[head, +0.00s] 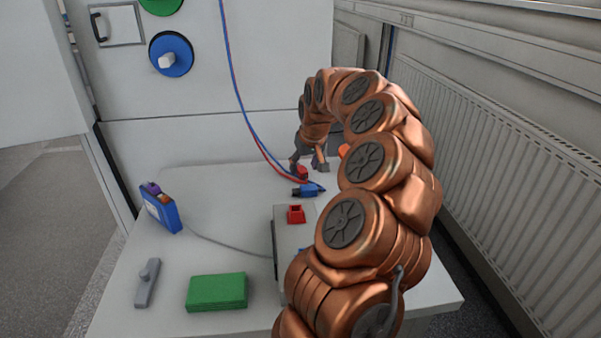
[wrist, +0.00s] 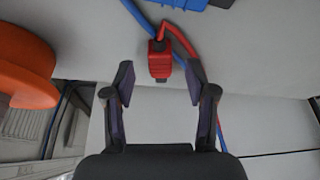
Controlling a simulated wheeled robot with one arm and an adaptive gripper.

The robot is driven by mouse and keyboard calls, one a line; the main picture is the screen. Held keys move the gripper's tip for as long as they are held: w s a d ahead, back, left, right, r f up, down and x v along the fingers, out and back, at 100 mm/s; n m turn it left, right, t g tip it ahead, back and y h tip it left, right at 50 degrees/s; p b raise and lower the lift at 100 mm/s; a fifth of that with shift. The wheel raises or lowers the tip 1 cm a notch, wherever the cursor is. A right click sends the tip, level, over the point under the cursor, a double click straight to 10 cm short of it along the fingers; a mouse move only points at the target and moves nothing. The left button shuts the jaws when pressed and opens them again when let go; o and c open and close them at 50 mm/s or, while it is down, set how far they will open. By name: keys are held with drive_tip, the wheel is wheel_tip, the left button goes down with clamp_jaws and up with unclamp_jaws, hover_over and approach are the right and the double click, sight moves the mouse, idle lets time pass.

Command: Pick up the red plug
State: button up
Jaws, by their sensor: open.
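The red plug (head: 301,172) lies on the white table at the end of a red cable, near the back. In the wrist view the red plug (wrist: 160,62) sits between and slightly beyond the tips of my gripper (wrist: 160,78). The fingers are apart on either side of it, with a gap on the left and a smaller one on the right. In the head view my gripper (head: 309,165) reaches down over the plug and partly hides it.
A blue plug (head: 308,190) lies just in front of the red one, its cable running close by. A grey box with a red socket (head: 296,214), a green block (head: 217,292), a grey handle-like piece (head: 147,283) and a blue device (head: 161,208) stand on the table (head: 205,245). An orange object (wrist: 27,62) shows at left.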

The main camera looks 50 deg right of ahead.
sight(302, 171)
drive_tip(key=x, duration=0.2)
drive_tip(key=shift+f, duration=0.3)
clamp_jaws()
drive_tip(key=shift+r, duration=0.15)
wheel_tip(302, 171, up, 10)
idle(0.8)
drive_tip(key=shift+w+a, duration=0.1)
